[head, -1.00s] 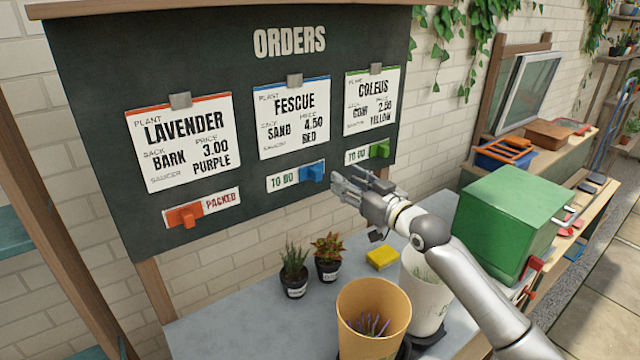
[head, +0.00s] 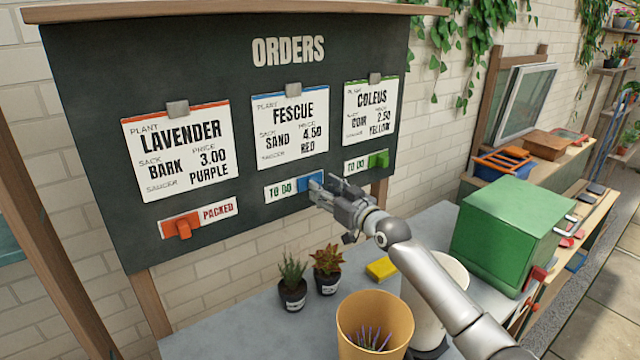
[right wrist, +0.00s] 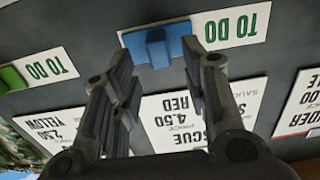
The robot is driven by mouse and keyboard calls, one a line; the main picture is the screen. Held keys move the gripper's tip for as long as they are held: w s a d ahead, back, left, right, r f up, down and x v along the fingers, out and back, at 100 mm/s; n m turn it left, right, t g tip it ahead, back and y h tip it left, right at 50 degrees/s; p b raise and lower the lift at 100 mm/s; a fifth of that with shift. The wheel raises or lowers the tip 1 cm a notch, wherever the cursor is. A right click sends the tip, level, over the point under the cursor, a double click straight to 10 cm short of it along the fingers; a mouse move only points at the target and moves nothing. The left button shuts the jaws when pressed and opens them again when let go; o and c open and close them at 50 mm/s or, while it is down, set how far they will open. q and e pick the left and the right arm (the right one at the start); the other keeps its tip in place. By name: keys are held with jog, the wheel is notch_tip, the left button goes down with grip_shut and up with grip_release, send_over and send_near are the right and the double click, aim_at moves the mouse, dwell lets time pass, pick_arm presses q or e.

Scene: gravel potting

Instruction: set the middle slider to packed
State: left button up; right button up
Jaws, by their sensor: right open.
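The middle slider (head: 312,181) is a blue block with a knob under the Fescue card (head: 290,128) on the dark orders board. It sits at the right of its strip, and the label at its left reads TO DO (head: 280,190). My right gripper (head: 322,186) is open at the slider's right side and partly covers it. In the right wrist view, upside down, the blue slider (right wrist: 157,48) lies just beyond and between the open fingers (right wrist: 160,68). I cannot tell whether a finger touches it. My left gripper is not in view.
The left orange slider (head: 181,228) shows PACKED; the right green slider (head: 378,159) shows TO DO. Below, the bench holds two small potted plants (head: 326,268), a yellow block (head: 381,268), a tan pot (head: 375,325) and a white pot. A green box (head: 510,235) stands right.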

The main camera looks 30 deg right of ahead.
jog(key=shift+w+a, duration=0.2)
jog(key=shift+w, duration=1.05)
grip_shut()
